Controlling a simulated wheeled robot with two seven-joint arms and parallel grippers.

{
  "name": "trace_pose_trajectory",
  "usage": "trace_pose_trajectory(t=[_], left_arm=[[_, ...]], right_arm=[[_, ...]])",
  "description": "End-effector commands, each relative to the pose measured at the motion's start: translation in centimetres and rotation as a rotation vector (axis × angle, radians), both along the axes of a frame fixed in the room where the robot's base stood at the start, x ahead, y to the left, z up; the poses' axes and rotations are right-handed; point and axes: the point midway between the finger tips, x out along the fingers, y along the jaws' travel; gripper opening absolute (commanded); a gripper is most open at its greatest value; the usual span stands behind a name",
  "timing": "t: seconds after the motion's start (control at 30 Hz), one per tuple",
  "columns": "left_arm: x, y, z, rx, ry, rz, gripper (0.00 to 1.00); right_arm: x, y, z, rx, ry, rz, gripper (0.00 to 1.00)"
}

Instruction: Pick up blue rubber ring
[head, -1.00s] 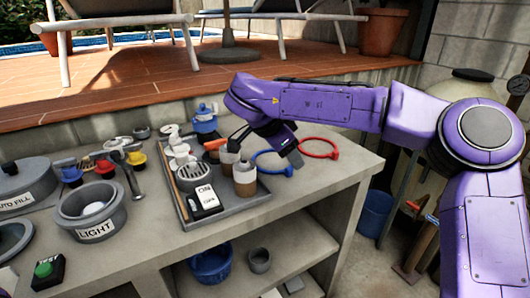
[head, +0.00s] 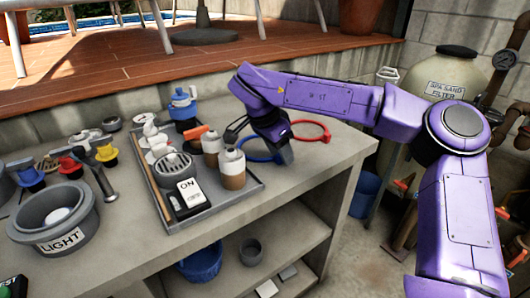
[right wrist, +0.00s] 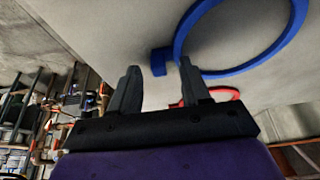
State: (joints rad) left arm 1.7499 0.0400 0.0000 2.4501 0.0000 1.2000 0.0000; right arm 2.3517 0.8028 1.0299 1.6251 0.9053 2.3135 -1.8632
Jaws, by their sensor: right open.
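The blue rubber ring (head: 259,159) lies on the grey counter, right of the tray, partly hidden behind my right gripper (head: 262,146) in the head view. In the right wrist view, the ring (right wrist: 238,72) is a thick blue loop at the top right, cut off by the frame. A small blue block at its near side shows between and beyond the fingertips. My right gripper (right wrist: 158,68) is open, with nothing held between its fingers. Contact with the ring cannot be told. My left gripper is not in view.
A red ring (head: 326,131) lies just behind and right of the blue one. A grey tray (head: 206,215) with bottles and an ON switch box (head: 188,196) is close on the left. The counter front edge is near, with open shelves below. A sand filter (head: 447,75) stands at right.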

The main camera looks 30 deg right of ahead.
Motion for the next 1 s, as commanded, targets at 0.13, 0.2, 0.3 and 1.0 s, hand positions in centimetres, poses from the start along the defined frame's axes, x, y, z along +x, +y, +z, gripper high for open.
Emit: trace_pose_trajectory(t=[0.13, 0.2, 0.3, 1.0], left_arm=[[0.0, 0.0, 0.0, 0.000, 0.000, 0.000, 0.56], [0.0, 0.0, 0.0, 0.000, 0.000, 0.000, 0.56], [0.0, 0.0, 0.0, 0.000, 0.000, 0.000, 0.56], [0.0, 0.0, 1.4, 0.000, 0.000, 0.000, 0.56]], right_arm=[[0.0, 0.0, 0.0, 0.000, 0.000, 0.000, 0.47], [0.0, 0.0, 0.0, 0.000, 0.000, 0.000, 0.40], [0.0, 0.0, 0.0, 0.000, 0.000, -0.001, 0.08], [-0.9, 1.6, 5.6, -0.004, -0.005, 0.002, 0.00]])
